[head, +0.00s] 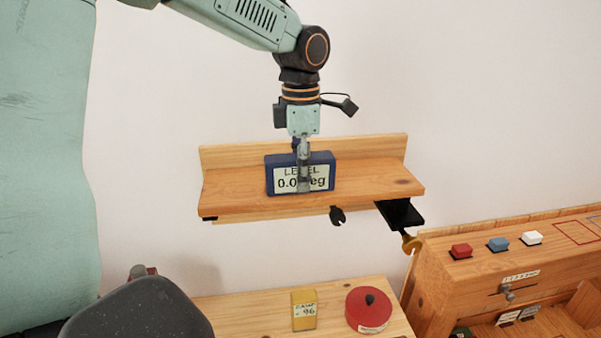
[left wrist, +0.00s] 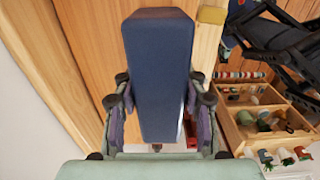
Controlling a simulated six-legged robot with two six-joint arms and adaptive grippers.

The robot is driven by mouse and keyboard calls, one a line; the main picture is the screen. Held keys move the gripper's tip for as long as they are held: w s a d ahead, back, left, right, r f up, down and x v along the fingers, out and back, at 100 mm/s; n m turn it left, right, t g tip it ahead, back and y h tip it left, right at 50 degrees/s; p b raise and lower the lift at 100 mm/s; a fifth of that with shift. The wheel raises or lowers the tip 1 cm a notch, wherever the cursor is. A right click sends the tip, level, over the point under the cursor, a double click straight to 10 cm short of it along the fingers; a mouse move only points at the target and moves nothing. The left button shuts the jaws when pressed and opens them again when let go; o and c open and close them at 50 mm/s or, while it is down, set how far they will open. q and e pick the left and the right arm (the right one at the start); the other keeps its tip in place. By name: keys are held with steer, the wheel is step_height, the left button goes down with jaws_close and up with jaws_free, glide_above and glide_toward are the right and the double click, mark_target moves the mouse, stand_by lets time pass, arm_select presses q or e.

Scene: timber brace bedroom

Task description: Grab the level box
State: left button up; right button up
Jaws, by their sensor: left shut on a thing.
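The level box (head: 283,181) is a dark blue block with a white label reading "LEVEL" and "0.0 deg", partly covered by a finger. In the head view it is at the wooden wall shelf (head: 375,178); I cannot tell whether it touches the board. My left gripper (head: 303,178) reaches down from above and is shut on the level box. In the left wrist view the blue box (left wrist: 158,70) sits between the two fingers (left wrist: 158,110). My right gripper is not in view.
A black clamp (head: 400,212) hangs at the shelf's right end. Below, a wooden surface (head: 250,310) holds a yellow block (head: 304,309) and a red round tin (head: 368,310). At right, a wooden bench (head: 500,268) carries red, blue and white blocks.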

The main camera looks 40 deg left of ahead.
arm_select(q)
steer(key=shift+w+d, duration=0.1)
steer(key=shift+d, duration=0.1)
jaws_close()
steer(key=shift+r, duration=0.1)
